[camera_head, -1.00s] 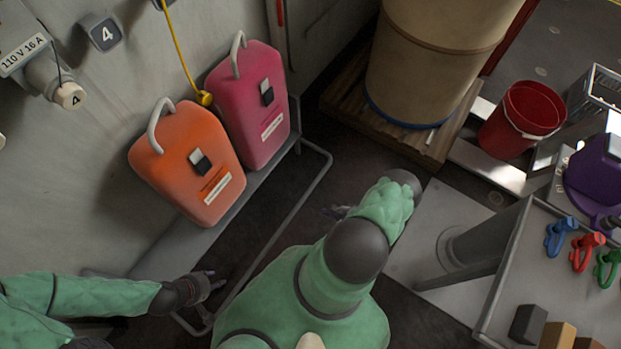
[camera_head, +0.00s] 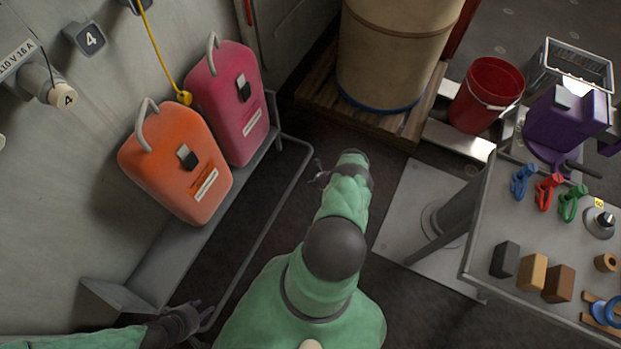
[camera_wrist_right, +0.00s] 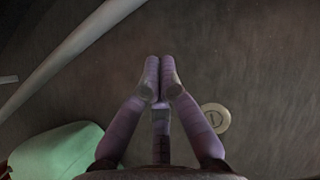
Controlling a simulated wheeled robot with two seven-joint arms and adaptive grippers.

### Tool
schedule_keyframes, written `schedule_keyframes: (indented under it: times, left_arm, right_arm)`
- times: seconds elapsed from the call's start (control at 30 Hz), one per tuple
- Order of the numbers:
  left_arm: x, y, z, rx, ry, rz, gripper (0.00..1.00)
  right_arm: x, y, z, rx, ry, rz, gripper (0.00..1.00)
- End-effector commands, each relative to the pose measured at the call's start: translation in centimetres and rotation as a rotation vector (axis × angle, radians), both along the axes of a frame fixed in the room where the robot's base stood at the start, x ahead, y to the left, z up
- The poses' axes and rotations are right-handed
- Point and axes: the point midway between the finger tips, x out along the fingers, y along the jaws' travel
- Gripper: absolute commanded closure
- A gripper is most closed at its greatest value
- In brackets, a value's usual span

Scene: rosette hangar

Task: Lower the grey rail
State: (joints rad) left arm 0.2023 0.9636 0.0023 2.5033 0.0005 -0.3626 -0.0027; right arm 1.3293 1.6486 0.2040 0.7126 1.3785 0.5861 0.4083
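The grey rail (camera_head: 255,246) is a bent tube running along the front of the shelf, with its far end curving back to the shelf. My left gripper (camera_head: 196,318) is beside the rail's near end; I cannot tell whether they touch or how its fingers stand. My right gripper (camera_head: 318,175) is just right of the rail's far corner, apart from it. In the right wrist view, its fingertips (camera_wrist_right: 159,64) are together with nothing between them. A pale tube, likely the rail (camera_wrist_right: 78,52), crosses the upper left there.
An orange canister (camera_head: 174,165) and a pink canister (camera_head: 229,105) stand on the grey shelf (camera_head: 150,278) behind the rail. A barrel stands on a wooden pallet (camera_head: 318,98) beyond. A grey table (camera_head: 500,220) is at right. Dark floor lies between.

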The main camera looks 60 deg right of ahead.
Motion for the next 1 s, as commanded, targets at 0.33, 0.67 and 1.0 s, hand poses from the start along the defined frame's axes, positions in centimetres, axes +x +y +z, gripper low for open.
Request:
schedule_keyframes:
  times: [0.33, 0.67, 1.0]
  left_arm:
    - [0.0, 0.0, -3.9, 0.0, 0.0, 0.0, 0.6]
    - [0.0, 0.0, -5.0, 0.0, 0.0, 0.0, 0.6]
    - [0.0, 0.0, -5.0, 0.0, 0.0, 0.0, 0.6]
  right_arm:
    - [3.4, 0.3, -4.7, -0.002, -0.001, 0.004, 1.0]
    - [4.9, 0.2, -4.8, -0.001, -0.002, 0.0, 1.0]
    - [5.4, 0.3, -2.6, -0.001, -0.001, 0.001, 1.0]
